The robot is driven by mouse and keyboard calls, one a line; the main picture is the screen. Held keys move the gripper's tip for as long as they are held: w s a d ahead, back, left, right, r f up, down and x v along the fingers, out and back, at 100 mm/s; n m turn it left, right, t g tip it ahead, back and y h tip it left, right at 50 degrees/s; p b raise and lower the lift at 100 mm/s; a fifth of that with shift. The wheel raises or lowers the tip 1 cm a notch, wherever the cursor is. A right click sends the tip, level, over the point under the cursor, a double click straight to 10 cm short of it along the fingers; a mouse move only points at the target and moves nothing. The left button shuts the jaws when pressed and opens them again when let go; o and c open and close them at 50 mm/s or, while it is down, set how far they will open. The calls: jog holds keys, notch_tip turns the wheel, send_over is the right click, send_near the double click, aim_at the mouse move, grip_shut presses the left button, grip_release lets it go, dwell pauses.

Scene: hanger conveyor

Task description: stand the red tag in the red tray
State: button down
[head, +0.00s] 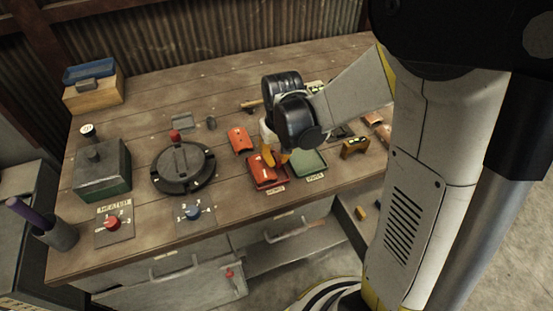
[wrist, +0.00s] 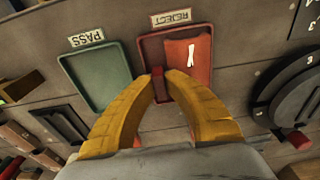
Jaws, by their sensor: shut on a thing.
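My gripper (wrist: 158,84) has its yellow fingers closed on a small, narrow dark-red piece, which looks like the red tag (wrist: 157,88). The red tray (wrist: 147,52), labelled REJECT, lies just beyond the fingertips in the wrist view; the held tag is at its near left part. I cannot tell whether the tag touches the tray floor. An orange-red piece with a white mark (wrist: 188,60) lies in the right part of the tray. In the head view the gripper (head: 275,159) is over the red tray (head: 272,186), and the fingers hide the tag there.
A green tray (head: 308,165), labelled PASS, stands right beside the red tray. An orange curved part (head: 240,140) lies behind to the left. A round black fixture (head: 183,168) with a red knob stands further left. A yellow part (head: 355,147) is at the right.

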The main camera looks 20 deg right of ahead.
aim_at(279, 161)
jog(key=shift+f+b, duration=0.55)
jog(key=c, duration=1.5)
grip_release()
notch_tip(279, 161, up, 13)
jog(key=s+p, duration=0.2)
jog(key=p, duration=0.3)
jog(key=shift+s+a+r+t, duration=0.1)
jog(key=shift+s+r+t, duration=1.05)
jog(key=shift+s, duration=0.65)
jog(key=shift+s+a+r+t, duration=0.15)
jog(key=shift+s+r+t, duration=0.65)
jog(key=shift+s+r, duration=0.8)
jog(key=shift+s+a+r+t, duration=0.1)
jog(key=shift+s+r+t, duration=0.95)
jog(key=shift+s, duration=0.9)
